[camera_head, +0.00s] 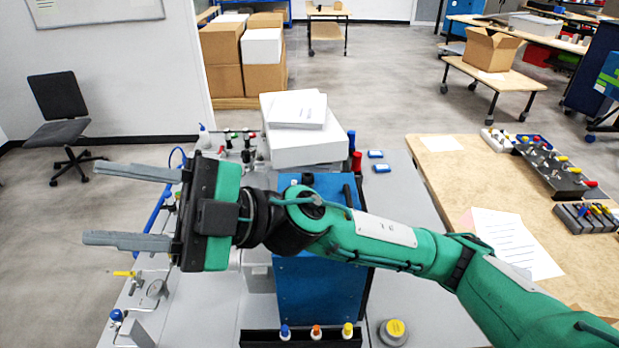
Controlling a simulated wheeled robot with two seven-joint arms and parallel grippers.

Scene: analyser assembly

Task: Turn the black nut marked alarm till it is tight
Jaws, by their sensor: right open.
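My right gripper (92,204) reaches across the bench from the right. Its two grey fingers point left, wide apart, with nothing between them; they are out past the bench's left side. A blue box-shaped unit (318,300) stands on the grey bench, partly hidden by my right arm. I cannot make out a black nut marked alarm in this view. Small red, green and black fittings (247,137) stand at the bench's back left, too small to read. My left gripper is not in view.
Valves and a gauge (157,289) line the bench's left edge. A white box (305,145) stands behind the blue unit. A black rack (260,338) with coloured-cap bottles is at the front. A wooden table (425,165) with parts stands right.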

